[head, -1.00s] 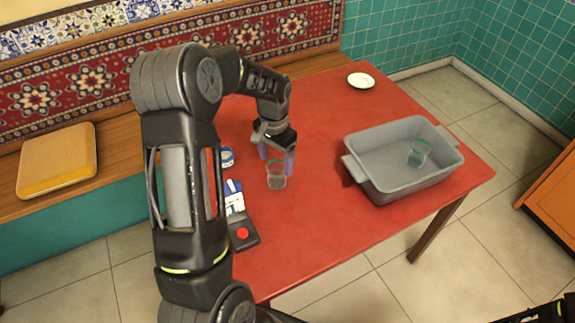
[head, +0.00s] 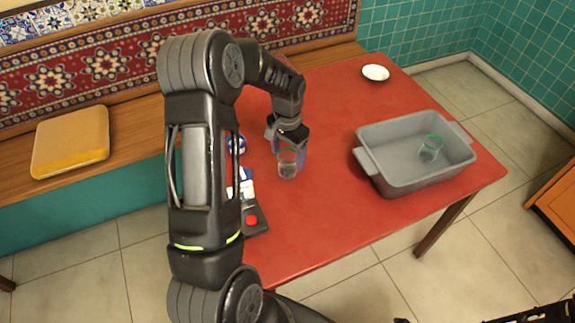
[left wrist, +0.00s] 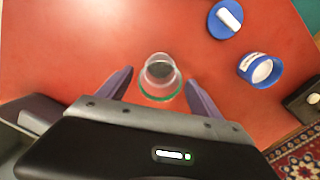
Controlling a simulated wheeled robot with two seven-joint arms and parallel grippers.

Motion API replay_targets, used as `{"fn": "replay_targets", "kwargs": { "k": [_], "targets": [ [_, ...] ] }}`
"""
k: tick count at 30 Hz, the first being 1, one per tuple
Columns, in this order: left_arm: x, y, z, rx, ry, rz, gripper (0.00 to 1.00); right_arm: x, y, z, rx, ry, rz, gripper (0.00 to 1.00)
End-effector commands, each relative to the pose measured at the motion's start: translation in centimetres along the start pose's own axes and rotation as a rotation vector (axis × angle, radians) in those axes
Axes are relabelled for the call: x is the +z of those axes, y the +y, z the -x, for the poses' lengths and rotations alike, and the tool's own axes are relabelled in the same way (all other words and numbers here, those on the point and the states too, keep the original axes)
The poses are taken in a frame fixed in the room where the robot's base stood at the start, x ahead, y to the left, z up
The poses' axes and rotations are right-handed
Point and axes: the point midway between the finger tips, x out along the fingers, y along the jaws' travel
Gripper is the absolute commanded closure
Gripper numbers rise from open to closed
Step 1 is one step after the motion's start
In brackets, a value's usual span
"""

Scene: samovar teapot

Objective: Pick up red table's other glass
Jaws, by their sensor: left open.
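A clear glass with a green rim (head: 287,168) stands upright on the red table (head: 340,100). My left gripper (head: 290,150) is open right at this glass, its fingers about level with the rim. In the left wrist view the glass (left wrist: 160,74) shows between the two spread fingers of the left gripper (left wrist: 160,88), with a gap on each side. A second green-rimmed glass (head: 431,148) is inside the grey tub (head: 390,182) on the right of the table. My right gripper cannot be made out.
A blue-and-white round container (left wrist: 262,69) and a blue lid-like disc (left wrist: 225,20) lie near the glass. A dark device with a red button (head: 252,221) is at the table's front left. A white saucer (head: 376,72) sits at the far edge. Table between glass and tub is clear.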

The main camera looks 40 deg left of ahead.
Motion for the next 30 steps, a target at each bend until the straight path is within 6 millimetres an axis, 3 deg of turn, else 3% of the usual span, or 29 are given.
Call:
{"fn": "replay_targets", "kwargs": {
  "k": [13, 30],
  "targets": [
    [0.1, 0.0, -4.9, 0.001, -0.002, 0.0, 0.25, 0.2, -0.5, 1.6, 0.006, -0.005, -0.004, 0.64],
    [0.1, 0.0, -5.1, 0.0, 0.0, 0.0, 0.25, 0.2, -0.4, 1.5, 0.005, -0.005, -0.004, 0.64]
  ]
}}
